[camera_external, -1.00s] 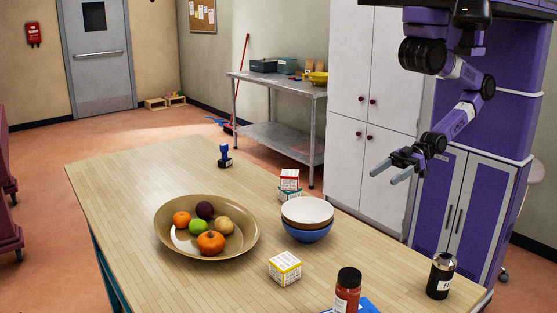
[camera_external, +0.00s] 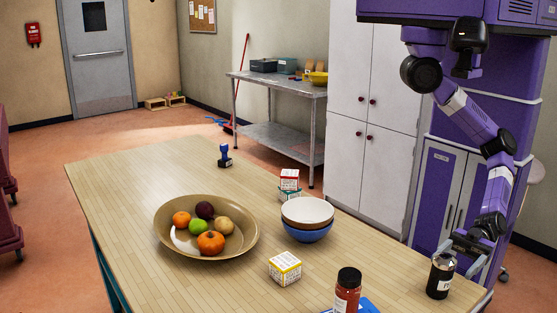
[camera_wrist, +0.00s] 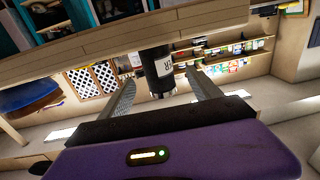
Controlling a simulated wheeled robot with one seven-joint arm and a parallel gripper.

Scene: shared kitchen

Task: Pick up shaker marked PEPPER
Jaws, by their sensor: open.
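A dark shaker (camera_external: 438,284) with a silver-grey top and a white label stands upright near the right corner of the wooden table (camera_external: 130,195). Its label is only partly legible. In the wrist view, which looks upside down, the shaker (camera_wrist: 158,66) appears between the two finger lines, beyond the hand. My gripper (camera_external: 461,259) is open and empty, just behind and beside the shaker's upper part in the outside view. Its fingers (camera_wrist: 160,82) show on both sides of the shaker in the wrist view. I cannot tell whether they touch it.
A jar with red contents and a dark lid (camera_external: 347,290) stands left of the shaker, by a blue item (camera_external: 368,306). A yellow-and-white box (camera_external: 285,268), stacked bowls (camera_external: 306,226) and a fruit dish (camera_external: 178,258) are farther left. The tabletop between them is clear.

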